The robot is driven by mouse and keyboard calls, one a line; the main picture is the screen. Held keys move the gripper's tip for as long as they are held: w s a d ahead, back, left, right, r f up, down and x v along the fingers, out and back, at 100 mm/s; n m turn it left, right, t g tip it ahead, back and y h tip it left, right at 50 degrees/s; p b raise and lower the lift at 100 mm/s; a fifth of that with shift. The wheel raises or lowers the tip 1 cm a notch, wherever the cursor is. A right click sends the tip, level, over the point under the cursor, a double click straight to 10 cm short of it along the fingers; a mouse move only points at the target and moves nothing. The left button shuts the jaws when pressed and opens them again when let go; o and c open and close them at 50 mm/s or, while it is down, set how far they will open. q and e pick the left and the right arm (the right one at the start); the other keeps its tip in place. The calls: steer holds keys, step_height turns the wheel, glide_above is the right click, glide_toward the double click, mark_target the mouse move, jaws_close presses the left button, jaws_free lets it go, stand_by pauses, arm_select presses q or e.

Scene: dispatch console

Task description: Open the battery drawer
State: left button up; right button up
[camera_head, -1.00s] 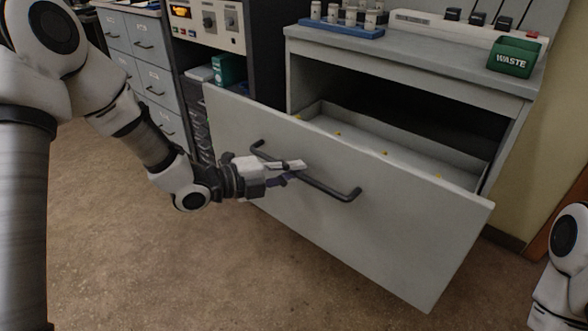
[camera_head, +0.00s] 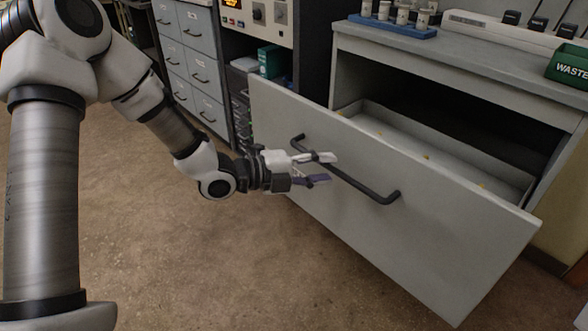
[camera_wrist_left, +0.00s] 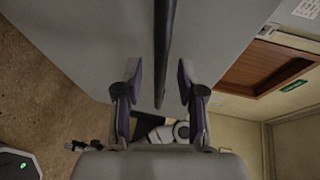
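The drawer, with a wide pale grey front (camera_head: 400,235), stands pulled well out of the grey cabinet in the head view. Its inside (camera_head: 455,170) shows as a pale tray with small yellow spots. A dark bar handle (camera_head: 365,188) runs across the front; it also shows as a dark bar in the left wrist view (camera_wrist_left: 164,45). My left gripper (camera_head: 322,168) is at the handle's left part, fingers apart. In the left wrist view the bar lies between the fingertips (camera_wrist_left: 160,80) with gaps on both sides. My right gripper is not in view.
The grey cabinet top (camera_head: 460,55) holds a blue rack (camera_head: 393,27) with several small cylinders and a green WASTE bin (camera_head: 568,68). Pale file drawers (camera_head: 190,60) stand at the back left. The brown floor (camera_head: 190,265) before the drawer is clear.

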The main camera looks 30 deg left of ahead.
arm_select(q)
steer(key=v, duration=0.9)
steer(key=shift+s, duration=0.25)
steer(key=shift+a, duration=0.15)
